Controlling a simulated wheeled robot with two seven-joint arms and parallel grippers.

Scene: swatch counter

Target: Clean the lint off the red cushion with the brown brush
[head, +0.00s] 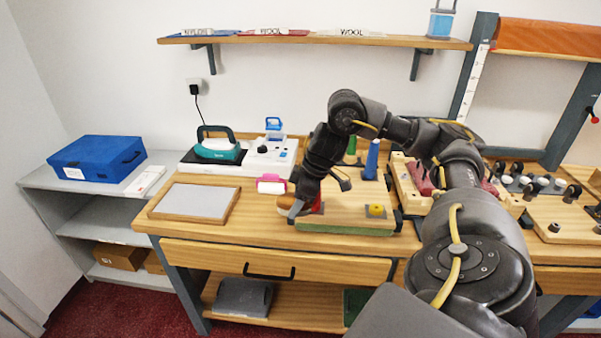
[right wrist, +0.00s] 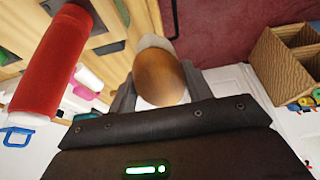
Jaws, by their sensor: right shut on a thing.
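My right gripper (head: 297,207) hangs over the left end of the wooden board on the counter. In the right wrist view it is shut on a rounded brown piece, which I take for the brown brush (right wrist: 160,76). The red cushion (right wrist: 52,62) is a rounded roll to the left of the gripper in the wrist view, apart from the brush. In the head view only a little of the cushion (head: 317,207) shows beside the gripper, mostly hidden by it. I cannot make out lint on it. My left gripper is not in view.
A pink and white roller (head: 271,184) stands just left of the gripper. A teal iron (head: 218,148) sits behind, and a wood-rimmed grey pad (head: 197,201) lies at the left. A yellow knob (head: 376,210) and a blue peg (head: 371,160) stand to the right.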

